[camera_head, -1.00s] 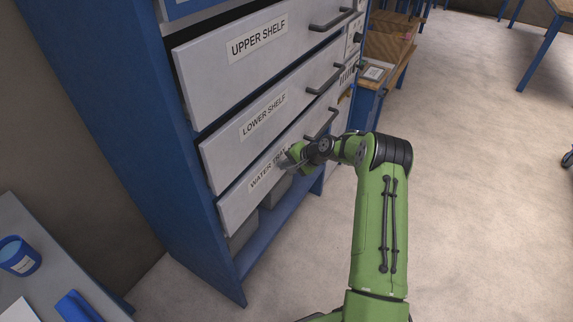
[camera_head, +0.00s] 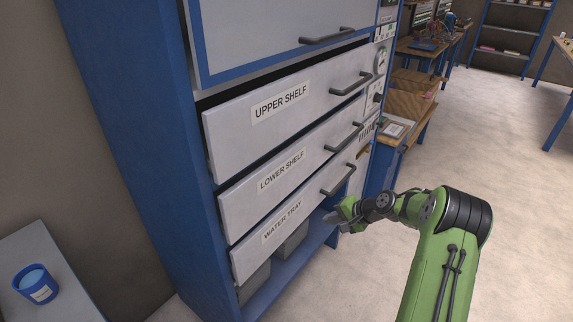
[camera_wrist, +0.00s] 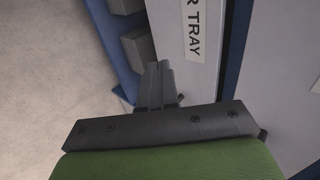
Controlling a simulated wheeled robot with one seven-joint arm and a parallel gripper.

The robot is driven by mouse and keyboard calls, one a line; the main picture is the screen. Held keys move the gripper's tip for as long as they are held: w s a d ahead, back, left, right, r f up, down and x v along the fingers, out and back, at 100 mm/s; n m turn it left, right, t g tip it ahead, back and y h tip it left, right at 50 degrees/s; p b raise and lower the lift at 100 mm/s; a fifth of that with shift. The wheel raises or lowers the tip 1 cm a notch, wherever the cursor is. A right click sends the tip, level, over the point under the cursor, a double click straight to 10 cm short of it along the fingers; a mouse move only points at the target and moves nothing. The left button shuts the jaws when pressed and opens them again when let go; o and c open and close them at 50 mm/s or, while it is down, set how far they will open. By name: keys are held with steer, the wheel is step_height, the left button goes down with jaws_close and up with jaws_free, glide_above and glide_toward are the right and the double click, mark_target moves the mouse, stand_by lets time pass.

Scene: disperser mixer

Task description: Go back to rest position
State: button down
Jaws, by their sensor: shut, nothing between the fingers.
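My green arm reaches in from the lower right in the head view. My gripper (camera_head: 336,217) is near the right end of the water tray drawer (camera_head: 283,228), low and in front of the cabinet. In the wrist view my gripper's dark fingers (camera_wrist: 160,84) are together with nothing between them. The water tray drawer front (camera_wrist: 182,60) fills the area beside the fingers there. I cannot tell whether the fingers touch it.
The blue cabinet (camera_head: 150,130) holds the upper shelf drawer (camera_head: 235,128) and lower shelf drawer (camera_head: 240,200), both slightly out. Grey bins (camera_head: 291,243) sit below. A side table (camera_head: 60,285) with a blue cup (camera_head: 36,287) stands at left. Open floor (camera_head: 515,150) lies to the right.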

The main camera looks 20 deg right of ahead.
steer(key=s+a+r+n+g+h+p, duration=0.1)
steer(key=s+a+r+n+p, duration=0.1)
steer(key=s+a+r, duration=0.35)
steer(key=s+a+r+n+g+h+p, duration=0.1)
steer(key=s+a+r+n+h, duration=0.15)
steer(key=r, duration=0.65)
steer(key=s+a+r+n+p, duration=0.2)
steer(key=s+a+r, duration=0.25)
steer(key=r, duration=0.35)
steer(key=s+a+r+n+h+p, duration=0.1)
steer(key=s+r+n+p, duration=0.1)
steer(key=s, duration=0.9)
steer(key=s+a+r+n+h+p, duration=0.1)
steer(key=s+r, duration=0.3)
steer(key=s, duration=0.7)
steer(key=shift+s+r+n+p, duration=0.15)
steer(key=shift+r+n+p, duration=0.15)
steer(key=shift+n+p, duration=0.15)
